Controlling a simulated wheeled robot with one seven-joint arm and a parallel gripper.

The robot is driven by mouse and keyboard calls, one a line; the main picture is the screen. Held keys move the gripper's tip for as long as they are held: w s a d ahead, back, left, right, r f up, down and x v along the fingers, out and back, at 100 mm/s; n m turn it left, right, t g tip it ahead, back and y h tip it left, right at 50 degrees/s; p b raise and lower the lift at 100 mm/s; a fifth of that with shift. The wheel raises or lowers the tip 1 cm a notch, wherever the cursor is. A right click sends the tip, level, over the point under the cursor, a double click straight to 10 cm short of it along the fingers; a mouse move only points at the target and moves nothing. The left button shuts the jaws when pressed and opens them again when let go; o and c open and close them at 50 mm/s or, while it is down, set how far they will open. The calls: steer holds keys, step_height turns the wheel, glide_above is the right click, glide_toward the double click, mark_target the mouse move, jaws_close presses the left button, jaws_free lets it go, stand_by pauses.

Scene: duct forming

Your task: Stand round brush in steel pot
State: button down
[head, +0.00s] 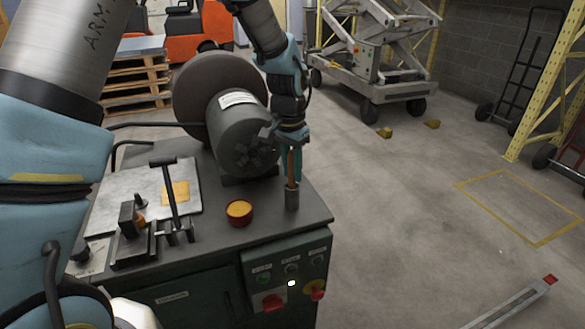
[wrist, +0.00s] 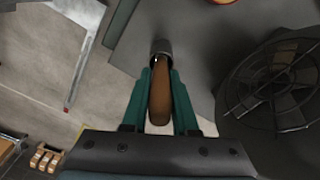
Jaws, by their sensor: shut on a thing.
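The round brush shows as a brown wooden handle (head: 291,168), upright, with its lower end inside a small grey steel pot (head: 292,199). The pot stands near the right corner of the dark bench top. My gripper (head: 291,145) is above the pot, its teal fingers shut on the handle. In the wrist view the handle (wrist: 160,92) lies between both fingers and runs into the pot's rim (wrist: 161,47). The bristles are hidden, and I cannot tell whether the brush touches the pot's bottom.
A red cup with orange contents (head: 239,212) stands left of the pot. A grey motor with a large disc (head: 240,130) is close behind and left of my gripper. A lever tool (head: 170,200) and metal plate (head: 130,195) occupy the bench's left side. Open floor lies right.

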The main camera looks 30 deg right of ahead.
steer(key=shift+f, duration=0.45)
steer(key=c, duration=0.6)
jaws_free()
steer(key=r, duration=0.3)
steer(key=r+b, duration=0.1)
steer(key=r, duration=0.3)
steer(key=r+b, duration=0.1)
steer(key=r, duration=0.3)
steer(key=shift+a, duration=0.25)
steer(key=shift+f, duration=0.1)
